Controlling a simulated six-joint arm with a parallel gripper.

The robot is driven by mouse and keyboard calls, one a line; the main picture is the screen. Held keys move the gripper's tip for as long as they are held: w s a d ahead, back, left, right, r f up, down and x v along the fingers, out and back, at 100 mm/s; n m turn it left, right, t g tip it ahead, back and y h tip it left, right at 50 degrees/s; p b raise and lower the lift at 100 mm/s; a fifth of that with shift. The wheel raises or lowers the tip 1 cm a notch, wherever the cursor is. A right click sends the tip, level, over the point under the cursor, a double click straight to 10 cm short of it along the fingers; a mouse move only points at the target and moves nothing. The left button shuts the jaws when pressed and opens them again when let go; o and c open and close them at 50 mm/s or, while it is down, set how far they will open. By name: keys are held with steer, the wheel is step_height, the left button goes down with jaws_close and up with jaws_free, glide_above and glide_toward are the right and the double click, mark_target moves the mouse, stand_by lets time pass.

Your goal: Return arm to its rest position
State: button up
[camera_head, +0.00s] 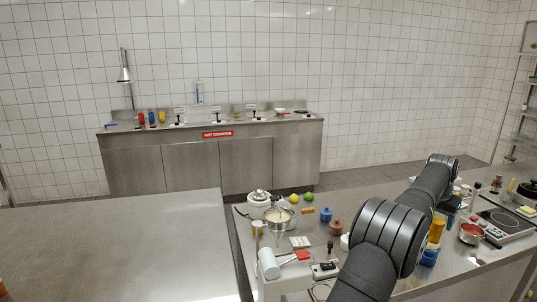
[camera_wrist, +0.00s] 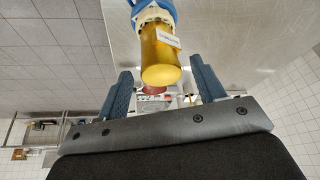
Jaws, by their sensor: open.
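My gripper (camera_wrist: 160,68) shows in the wrist view with its two blue fingers spread wide. A yellow bottle (camera_wrist: 160,58) with a blue part (camera_wrist: 152,12) and a white label appears in the gap between the fingers, with clear space on both sides. The fingers do not grip it. In the head view my arm reaches over the right-hand steel counter and bends down at its far end. The yellow bottle (camera_head: 437,229) stands in a blue holder or base (camera_head: 429,257) just right of my arm. The fingertips cannot be made out clearly in the head view.
The right-hand counter (camera_head: 320,222) holds a metal pot (camera_head: 279,216), a white cup (camera_head: 268,263), a blue jar (camera_head: 326,214), a brown jar (camera_head: 336,228), a red pan (camera_head: 471,233) and a hot plate (camera_head: 499,222). The left steel table (camera_head: 120,245) is mostly bare.

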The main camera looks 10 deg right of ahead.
mark_target(437, 220)
steer(key=x, duration=0.5)
steer(key=shift+f, duration=0.25)
step_height(437, 220, up, 2)
steer(key=shift+r, duration=0.9)
